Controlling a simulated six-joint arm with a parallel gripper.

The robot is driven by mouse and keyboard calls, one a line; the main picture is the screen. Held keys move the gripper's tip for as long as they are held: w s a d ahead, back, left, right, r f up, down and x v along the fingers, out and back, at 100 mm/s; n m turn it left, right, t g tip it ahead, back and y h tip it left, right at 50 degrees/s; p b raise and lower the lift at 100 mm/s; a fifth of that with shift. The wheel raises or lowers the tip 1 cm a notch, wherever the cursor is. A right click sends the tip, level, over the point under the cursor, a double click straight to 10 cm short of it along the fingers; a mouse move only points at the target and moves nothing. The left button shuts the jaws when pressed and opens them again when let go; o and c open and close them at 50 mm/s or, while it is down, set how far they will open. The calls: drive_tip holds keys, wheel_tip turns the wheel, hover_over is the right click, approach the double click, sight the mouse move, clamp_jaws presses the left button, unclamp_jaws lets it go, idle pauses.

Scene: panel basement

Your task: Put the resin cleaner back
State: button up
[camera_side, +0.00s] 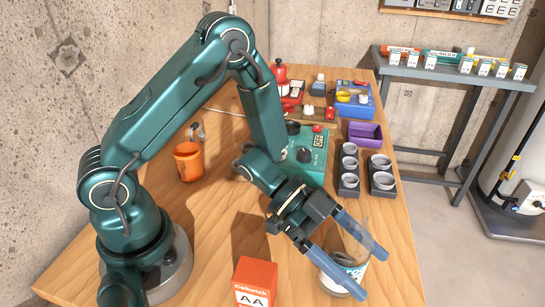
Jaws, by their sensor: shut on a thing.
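My gripper (372,275) is shut on a clear jar with a white label (342,280), at the front right of the wooden table. Its two long blue fingers lie on either side of the jar. The jar looks tilted, and the fingers cover part of it. The label is too small to read, so I cannot tell for sure that it is the resin cleaner. I cannot tell whether the jar's base touches the table.
An orange box marked AA (255,285) stands at the front. An orange cup (187,164) stands left. Behind my gripper are a green device (312,152), black ring holders (381,178) and a purple bin (366,135). A grey side table (455,75) holds small boxes.

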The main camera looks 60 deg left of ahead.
drive_tip(key=shift+f, duration=0.15)
drive_tip(key=o, duration=1.5)
drive_tip(key=shift+c, duration=0.2)
